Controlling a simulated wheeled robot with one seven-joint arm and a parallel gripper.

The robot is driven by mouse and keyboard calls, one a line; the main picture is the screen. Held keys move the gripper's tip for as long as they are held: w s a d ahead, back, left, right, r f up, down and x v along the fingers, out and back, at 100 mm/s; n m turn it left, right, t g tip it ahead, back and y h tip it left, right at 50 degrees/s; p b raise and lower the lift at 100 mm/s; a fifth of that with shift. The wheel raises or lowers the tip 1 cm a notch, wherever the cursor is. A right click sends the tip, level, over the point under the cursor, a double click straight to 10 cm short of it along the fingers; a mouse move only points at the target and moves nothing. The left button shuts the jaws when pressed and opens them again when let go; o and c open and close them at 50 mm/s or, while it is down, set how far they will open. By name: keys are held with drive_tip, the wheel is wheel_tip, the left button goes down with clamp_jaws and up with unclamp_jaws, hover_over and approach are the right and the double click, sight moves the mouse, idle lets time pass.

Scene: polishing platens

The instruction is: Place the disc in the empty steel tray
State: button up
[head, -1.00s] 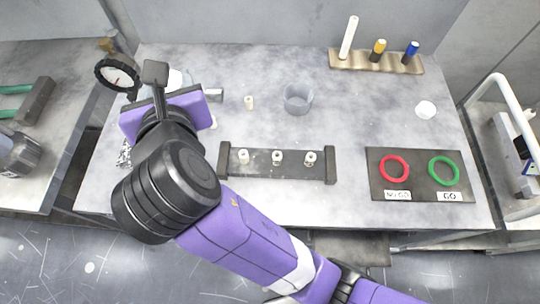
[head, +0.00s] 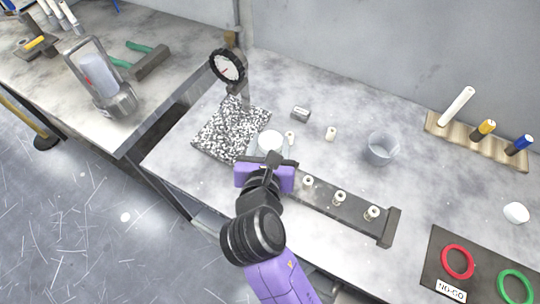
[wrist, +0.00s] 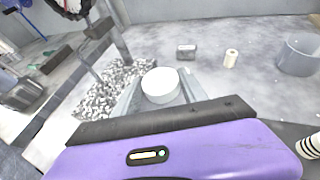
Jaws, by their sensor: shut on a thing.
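The white round disc (wrist: 160,86) sits between the two pale fingers of my gripper (wrist: 158,94) in the wrist view. In the head view the disc (head: 270,140) shows just beyond my gripper (head: 268,150), beside the right edge of a speckled black-and-white plate (head: 222,132). My gripper is shut on the disc; I cannot tell how far it is above the bench. I cannot make out a clearly empty steel tray. A grey metal holder (head: 122,105) with a pale translucent block stands on the left bench.
A dial gauge (head: 228,66) on a post stands behind the plate. A dark rail (head: 322,205) with small white pieces lies right of my gripper. A clear cup (head: 382,148) and a small white cylinder (head: 330,133) stand behind. A gap separates the benches.

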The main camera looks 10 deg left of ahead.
drive_tip(key=shift+f, duration=2.65)
drive_tip(key=o, duration=1.2)
drive_tip(key=shift+f, duration=0.15)
